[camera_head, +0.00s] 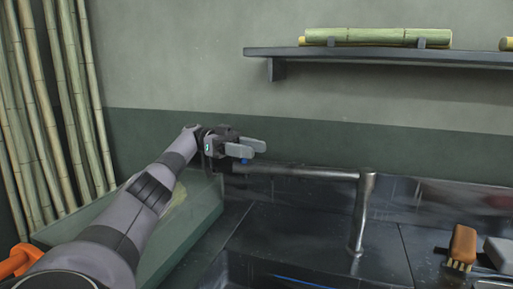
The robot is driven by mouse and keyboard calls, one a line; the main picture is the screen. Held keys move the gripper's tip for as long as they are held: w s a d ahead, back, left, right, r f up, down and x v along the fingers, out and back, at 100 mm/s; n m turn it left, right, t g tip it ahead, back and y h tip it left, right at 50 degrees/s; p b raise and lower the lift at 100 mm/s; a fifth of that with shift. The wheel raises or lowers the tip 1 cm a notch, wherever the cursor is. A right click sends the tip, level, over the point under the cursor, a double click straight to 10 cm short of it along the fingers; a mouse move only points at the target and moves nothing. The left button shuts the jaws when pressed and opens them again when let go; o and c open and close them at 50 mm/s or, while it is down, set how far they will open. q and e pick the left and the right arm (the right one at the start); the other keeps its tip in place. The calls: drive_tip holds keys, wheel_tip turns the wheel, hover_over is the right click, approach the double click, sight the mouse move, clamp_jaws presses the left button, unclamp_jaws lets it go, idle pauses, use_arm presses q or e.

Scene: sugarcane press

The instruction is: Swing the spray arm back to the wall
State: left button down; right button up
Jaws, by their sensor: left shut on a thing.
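The spray arm (300,172) is a metal pipe that reaches level to the left from the top of an upright post (362,215). The post stands on the dark metal counter by the sink. My left gripper (252,151) is at the free left end of the spray arm and is shut on it. Its two grey fingers point right, with a small blue part just below them. The gripper hides part of the arm's end. My right gripper is not in view.
A dark backsplash (430,205) runs behind the post. A brown brush (463,246) and a grey block (497,250) lie on the right. A wall shelf (375,55) holds cane pieces (375,36). Tall canes (65,110) stand at left.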

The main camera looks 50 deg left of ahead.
use_arm(q)
drive_tip(key=shift+w+a+g, duration=0.2)
drive_tip(key=shift+w+g, duration=0.05)
drive_tip(key=shift+g, duration=0.05)
drive_tip(key=shift+f, duration=0.1)
idle(0.3)
drive_tip(key=c, duration=0.7)
unclamp_jaws()
drive_tip(key=shift+w, duration=0.1)
drive_tip(key=shift+o, duration=0.2)
drive_tip(key=shift+d, duration=0.1)
